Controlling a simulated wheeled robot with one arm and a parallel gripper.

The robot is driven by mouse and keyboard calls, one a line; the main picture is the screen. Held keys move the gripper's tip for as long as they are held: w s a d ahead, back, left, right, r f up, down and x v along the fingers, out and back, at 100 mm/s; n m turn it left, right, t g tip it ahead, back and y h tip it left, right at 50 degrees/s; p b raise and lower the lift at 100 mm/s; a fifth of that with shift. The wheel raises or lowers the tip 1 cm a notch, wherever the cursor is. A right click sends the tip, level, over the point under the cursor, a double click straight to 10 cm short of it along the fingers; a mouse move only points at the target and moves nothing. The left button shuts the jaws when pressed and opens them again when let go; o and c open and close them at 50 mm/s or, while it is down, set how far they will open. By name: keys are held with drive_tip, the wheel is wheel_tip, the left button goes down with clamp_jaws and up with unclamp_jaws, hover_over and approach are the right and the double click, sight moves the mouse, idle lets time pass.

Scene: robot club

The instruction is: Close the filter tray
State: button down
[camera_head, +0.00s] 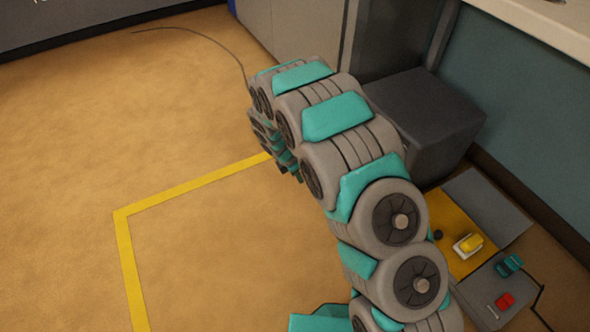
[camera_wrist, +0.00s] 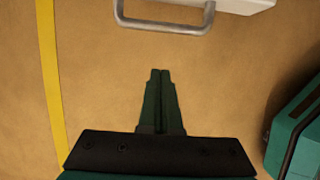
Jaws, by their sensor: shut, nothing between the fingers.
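In the wrist view my gripper (camera_wrist: 160,72) is shut and empty, its two dark green fingers side by side above the tan floor. A grey bar handle (camera_wrist: 165,27) lies ahead of the fingertips, with a clear gap between. Behind the handle is the edge of a pale panel (camera_wrist: 240,5), cut off by the top of the picture; it may be the filter tray's front. How far the tray stands out cannot be told.
A dark grey box (camera_head: 425,110) stands right of my arm, near a grey cabinet (camera_head: 295,35). Mats with a yellow toy (camera_head: 471,243), a teal toy (camera_head: 509,265) and a red toy (camera_head: 505,300) lie at lower right. Yellow tape (camera_head: 190,190) marks open floor at left.

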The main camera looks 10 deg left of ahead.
drive_tip(key=d, duration=0.1)
drive_tip(key=w+d+f, duration=0.1)
drive_tip(key=w+d, duration=0.1)
drive_tip(key=shift+w+d+f, duration=0.2)
drive_tip(key=shift+d+f, duration=0.05)
drive_tip(key=shift+f, duration=0.15)
drive_tip(key=w+d+p, duration=0.3)
drive_tip(key=d, duration=0.2)
drive_tip(key=w+d+p, duration=0.4)
drive_tip(key=d, duration=0.1)
drive_tip(key=w+d+p, duration=0.3)
drive_tip(key=w+d, duration=0.1)
drive_tip(key=d, duration=0.2)
drive_tip(key=shift+d, duration=0.1)
drive_tip(key=shift+w+d, duration=0.2)
drive_tip(key=shift+d, duration=0.05)
drive_tip(key=shift+r, duration=0.1)
